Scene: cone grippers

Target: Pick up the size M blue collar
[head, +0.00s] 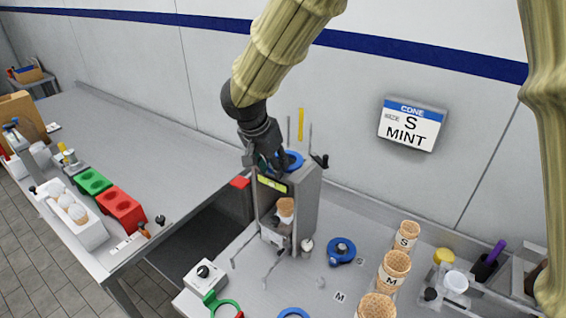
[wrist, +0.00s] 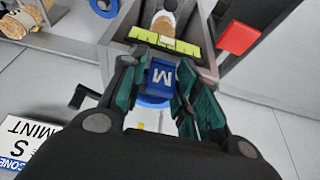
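The blue collar (wrist: 152,102) has a raised tab marked with a white M, and it sits at the top of the grey upright machine (head: 308,195). In the head view the collar (head: 292,160) is partly covered by my gripper (head: 268,165), which reaches down to it from above. In the wrist view my gripper's green-padded fingers (wrist: 163,78) stand on both sides of the M tab, very close to it. Whether both pads press on the tab cannot be made out. The collar looks level with the machine's top.
Another blue collar (head: 341,250) lies on the table to the right, with waffle cones (head: 394,267) in holders beyond it. A cone (head: 286,208) stands inside the machine. A wall sign (head: 411,124) reads S MINT. Red and green blocks (head: 120,208) lie on the left table.

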